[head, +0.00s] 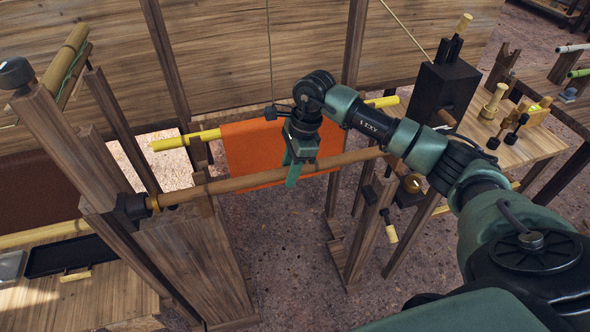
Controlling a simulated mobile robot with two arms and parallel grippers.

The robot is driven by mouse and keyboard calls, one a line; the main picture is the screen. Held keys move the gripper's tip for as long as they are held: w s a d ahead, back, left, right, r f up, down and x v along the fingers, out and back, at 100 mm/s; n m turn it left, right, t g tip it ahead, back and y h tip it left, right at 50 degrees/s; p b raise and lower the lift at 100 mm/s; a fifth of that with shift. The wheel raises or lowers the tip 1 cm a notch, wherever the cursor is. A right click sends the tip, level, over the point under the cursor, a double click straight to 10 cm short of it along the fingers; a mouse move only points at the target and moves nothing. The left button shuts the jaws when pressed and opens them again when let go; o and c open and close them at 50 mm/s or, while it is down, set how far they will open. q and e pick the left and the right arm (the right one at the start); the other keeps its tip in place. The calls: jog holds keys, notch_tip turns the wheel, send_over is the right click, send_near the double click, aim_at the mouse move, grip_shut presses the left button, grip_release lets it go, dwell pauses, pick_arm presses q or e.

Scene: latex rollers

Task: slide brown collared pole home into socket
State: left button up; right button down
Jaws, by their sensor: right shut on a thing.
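The brown pole (235,184) runs nearly level across the middle of the head view, its right part passing behind my right arm. The pole's tip is hidden there, and I cannot tell whether the collar touches the socket. My right gripper (292,172) comes from above and is shut on the pole right of its middle, in front of the orange sheet. My left gripper is not in view.
An orange sheet (245,145) hangs on a yellow pole (185,141) behind. Wooden posts (355,235) stand below the pole's right part. A bench (535,150) with small tools is at right. A dark tray (70,255) lies at lower left. Open floor (290,270) shows below the pole.

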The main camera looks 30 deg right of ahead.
jog(key=c, duration=1)
grip_release()
jog(key=shift+a, duration=0.3)
jog(key=shift+d+r, duration=0.25)
jog(key=shift+r, duration=0.2)
jog(key=b+v, duration=0.2)
jog(key=v, duration=0.4)
jog(key=shift+r, duration=0.45)
jog(key=shift+s, duration=0.1)
